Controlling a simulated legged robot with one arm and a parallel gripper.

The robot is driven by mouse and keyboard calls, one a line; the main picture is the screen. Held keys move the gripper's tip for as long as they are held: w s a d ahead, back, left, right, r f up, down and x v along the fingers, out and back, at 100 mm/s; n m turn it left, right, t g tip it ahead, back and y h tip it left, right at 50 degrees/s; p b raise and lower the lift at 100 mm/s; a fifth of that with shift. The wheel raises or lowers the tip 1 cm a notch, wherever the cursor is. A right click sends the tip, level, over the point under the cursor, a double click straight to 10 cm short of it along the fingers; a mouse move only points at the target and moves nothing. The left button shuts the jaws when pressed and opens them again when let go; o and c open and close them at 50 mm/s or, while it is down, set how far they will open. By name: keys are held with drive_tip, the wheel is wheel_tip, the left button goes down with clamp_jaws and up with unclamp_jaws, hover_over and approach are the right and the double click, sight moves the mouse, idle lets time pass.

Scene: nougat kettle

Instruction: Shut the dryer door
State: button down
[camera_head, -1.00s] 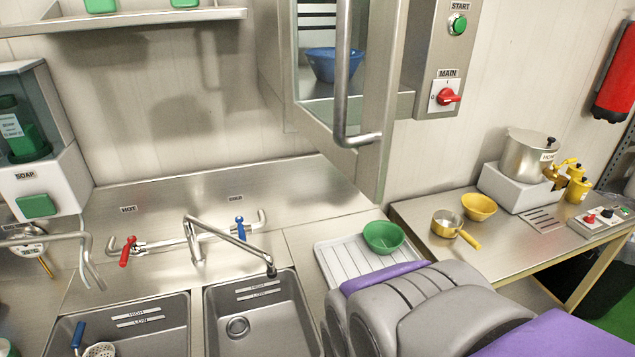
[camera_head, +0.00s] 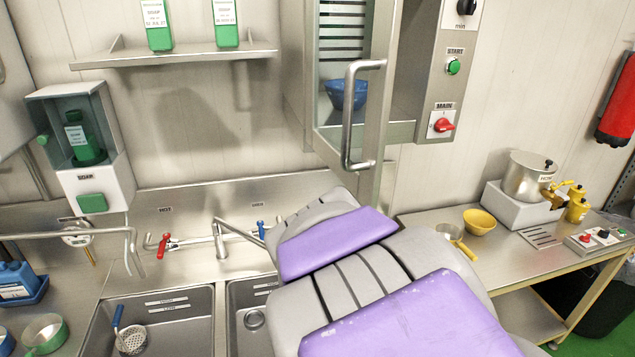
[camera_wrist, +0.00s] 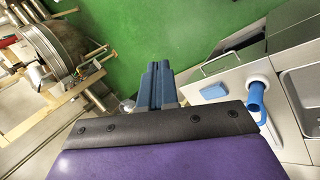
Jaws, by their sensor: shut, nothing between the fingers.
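The dryer is the steel wall cabinet (camera_head: 428,75) at the top centre of the head view, with a control panel on its right. Its glazed steel door (camera_head: 377,120) stands open, swung out toward me. A vertical bar handle (camera_head: 351,115) is on the door. A blue bowl (camera_head: 338,95) shows through the opening or glass. My grey and purple arm reaches across the sink area below the door. My gripper is hidden in the head view. In the wrist view my gripper (camera_wrist: 156,72) has its blue fingers together, empty, over the green floor.
A shelf with green bottles (camera_head: 180,58) and a soap dispenser (camera_head: 85,150) are left of the dryer. A faucet (camera_head: 218,240) and sinks lie below. A side table (camera_head: 490,255) on the right holds a pot (camera_head: 527,178) and a yellow bowl (camera_head: 480,221).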

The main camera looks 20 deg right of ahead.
drive_tip(key=w+d+r+m+h+p, duration=0.2)
drive_tip(key=w+r+m+h+p, duration=0.4)
drive_tip(key=w+r, duration=0.4)
drive_tip(key=w+a+r+m+t+h+p, duration=0.25)
drive_tip(key=w+a+r, duration=0.2)
drive_tip(key=a, duration=0.65)
drive_tip(key=w+a+r+m+t+h+p, duration=0.1)
drive_tip(key=w+a+r+t+h, duration=0.35)
drive_tip(key=a, duration=0.55)
drive_tip(key=shift+g+y, duration=0.4)
drive_tip(key=d+b, duration=0.4)
drive_tip(key=b, duration=0.1)
drive_tip(key=shift+w+d, duration=0.1)
drive_tip(key=shift+d, duration=0.05)
drive_tip(key=shift+d+b, duration=0.1)
drive_tip(key=shift+b, duration=0.25)
